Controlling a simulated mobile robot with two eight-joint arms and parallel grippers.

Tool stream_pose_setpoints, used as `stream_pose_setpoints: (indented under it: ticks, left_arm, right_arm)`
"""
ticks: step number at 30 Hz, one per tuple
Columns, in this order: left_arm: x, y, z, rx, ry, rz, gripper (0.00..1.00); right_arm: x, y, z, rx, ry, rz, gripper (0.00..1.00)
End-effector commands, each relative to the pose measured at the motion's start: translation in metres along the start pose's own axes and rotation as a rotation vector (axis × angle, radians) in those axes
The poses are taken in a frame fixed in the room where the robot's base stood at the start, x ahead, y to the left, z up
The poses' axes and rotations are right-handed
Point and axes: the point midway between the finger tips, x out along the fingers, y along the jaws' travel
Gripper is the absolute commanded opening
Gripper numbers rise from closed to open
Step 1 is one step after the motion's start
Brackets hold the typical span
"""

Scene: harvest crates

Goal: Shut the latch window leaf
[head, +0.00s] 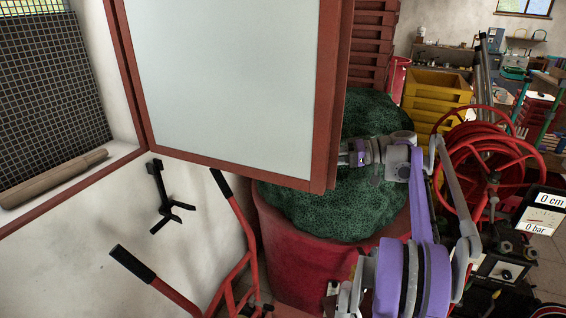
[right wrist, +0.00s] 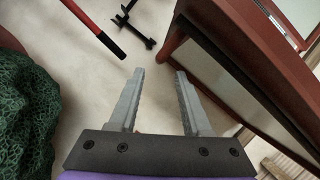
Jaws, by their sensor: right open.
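The window leaf (head: 228,70) has a red-brown frame around a pale pane. It stands swung open into the room in the head view, hinged on its left side at the window frame (head: 122,70). My right arm reaches in from the right, and its wrist is at the leaf's free lower right edge; the fingers are hidden behind the leaf there. In the right wrist view my right gripper (right wrist: 160,72) is open and empty. The leaf (right wrist: 225,70) is right of the fingers, close to the right finger; I cannot tell whether they touch. No latch is clear. My left gripper is not in view.
Red hand-truck handles (head: 172,292) and a black wall hook (head: 160,190) are at lower left. A rolling pin-like wooden roll (head: 55,178) lies on the sill. A red hose reel (head: 480,165) stands right.

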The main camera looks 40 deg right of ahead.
Motion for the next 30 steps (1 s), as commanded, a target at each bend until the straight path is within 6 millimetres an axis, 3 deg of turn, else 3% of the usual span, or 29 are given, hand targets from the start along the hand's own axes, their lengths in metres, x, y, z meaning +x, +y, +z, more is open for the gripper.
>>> stream_pose_setpoints:
  ticks: [6, 12, 25, 26, 30]
  left_arm:
    - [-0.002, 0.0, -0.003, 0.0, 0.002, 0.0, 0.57]
    - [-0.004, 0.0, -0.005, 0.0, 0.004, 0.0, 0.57]
    - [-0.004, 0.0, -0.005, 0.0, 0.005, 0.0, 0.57]
    - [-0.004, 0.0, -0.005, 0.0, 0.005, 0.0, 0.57]
    - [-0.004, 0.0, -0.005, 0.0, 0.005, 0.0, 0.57]
  right_arm:
    - [0.045, -0.002, 0.0, -0.001, -0.004, -0.003, 0.48]
    - [0.074, -0.001, 0.0, 0.0, -0.002, -0.002, 0.48]
    - [0.086, -0.001, 0.0, 0.0, 0.0, 0.0, 0.48]
    - [0.086, -0.001, 0.0, 0.0, 0.0, 0.0, 0.47]
    - [0.085, -0.001, 0.0, 0.0, 0.0, 0.0, 0.21]
